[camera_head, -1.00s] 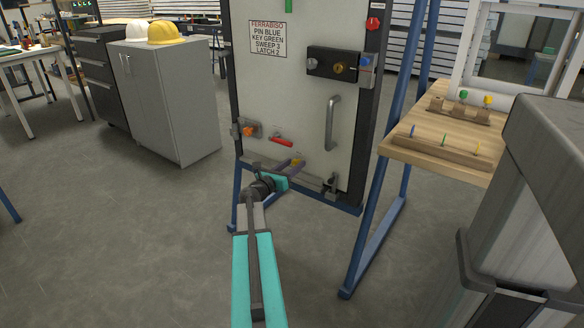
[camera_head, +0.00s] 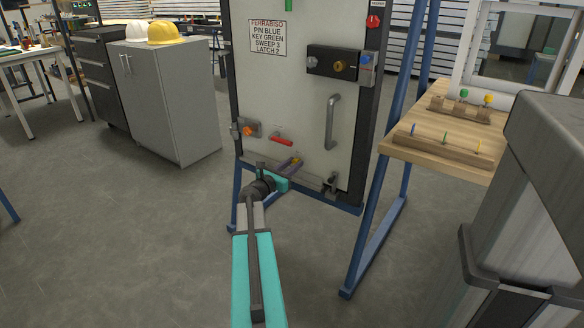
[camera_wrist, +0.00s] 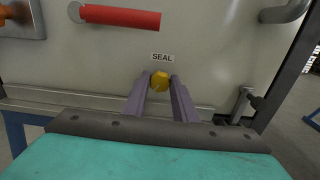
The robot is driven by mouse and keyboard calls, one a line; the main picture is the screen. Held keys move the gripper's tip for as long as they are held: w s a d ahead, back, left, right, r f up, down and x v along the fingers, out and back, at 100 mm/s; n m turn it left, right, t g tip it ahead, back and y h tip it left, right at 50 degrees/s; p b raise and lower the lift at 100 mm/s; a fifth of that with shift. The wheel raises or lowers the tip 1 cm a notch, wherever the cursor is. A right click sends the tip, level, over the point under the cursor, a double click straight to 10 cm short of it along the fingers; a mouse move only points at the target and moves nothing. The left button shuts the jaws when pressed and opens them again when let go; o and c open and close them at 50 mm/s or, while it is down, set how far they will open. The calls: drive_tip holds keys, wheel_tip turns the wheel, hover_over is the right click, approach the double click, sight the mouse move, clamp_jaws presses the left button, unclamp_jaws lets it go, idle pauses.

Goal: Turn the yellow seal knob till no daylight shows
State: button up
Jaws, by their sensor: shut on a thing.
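The yellow seal knob (camera_wrist: 159,81) sits low on the pale door (camera_wrist: 220,60), under a label reading SEAL (camera_wrist: 162,57). My gripper (camera_wrist: 159,88) has its two purple fingers on either side of the knob, shut on it. In the head view my gripper (camera_head: 293,165) reaches the lower part of the door, and the knob is a small yellow spot (camera_head: 295,160) between the fingertips. A grey sweep strip (camera_wrist: 60,107) runs along the door's bottom. I cannot make out any daylight under it.
A red handle (camera_head: 281,139) is above and left of the knob; an orange-knobbed latch (camera_head: 248,131) is farther left. A grey pull handle (camera_head: 332,122) and a bottom latch (camera_head: 332,184) are to the right. A wooden table (camera_head: 440,155) stands right of the blue frame (camera_head: 372,225).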

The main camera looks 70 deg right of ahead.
drive_tip(key=shift+m, duration=0.6)
drive_tip(key=o, duration=1)
drive_tip(key=shift+o, duration=0.2)
drive_tip(key=shift+a, duration=0.15)
drive_tip(key=p+v, duration=0.2)
drive_tip(key=v, duration=1.1)
drive_tip(key=shift+a+p, duration=0.25)
drive_tip(key=shift+p, duration=0.1)
drive_tip(key=shift+w, duration=0.15)
